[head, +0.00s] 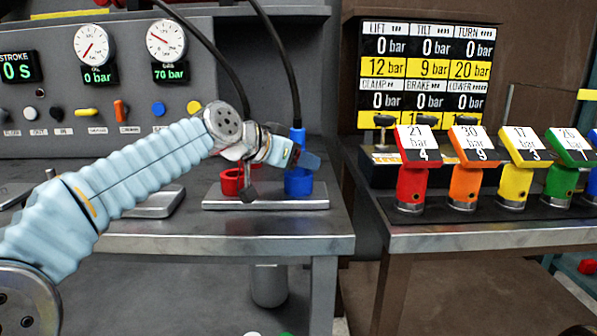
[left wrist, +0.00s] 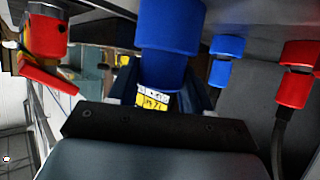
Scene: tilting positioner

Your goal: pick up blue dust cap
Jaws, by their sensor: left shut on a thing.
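The blue dust cap (head: 298,184) is a short blue cylinder at the right part of a metal plate (head: 225,203) on the grey bench. My left gripper (head: 296,158) reaches in from the left and is shut on it. In the left wrist view, the blue dust cap (left wrist: 168,55) stands large between the dark fingers of the left gripper (left wrist: 165,90). I cannot tell whether the cap still touches the plate. My right gripper is not in view.
A red cup (head: 231,182) stands on the same plate. A blue hose connector (head: 297,140) is close by the gripper. Gauges and switches line the panel (head: 60,130) behind. Several coloured tagged blocks stand on the right bench, beginning with a red one (head: 411,180).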

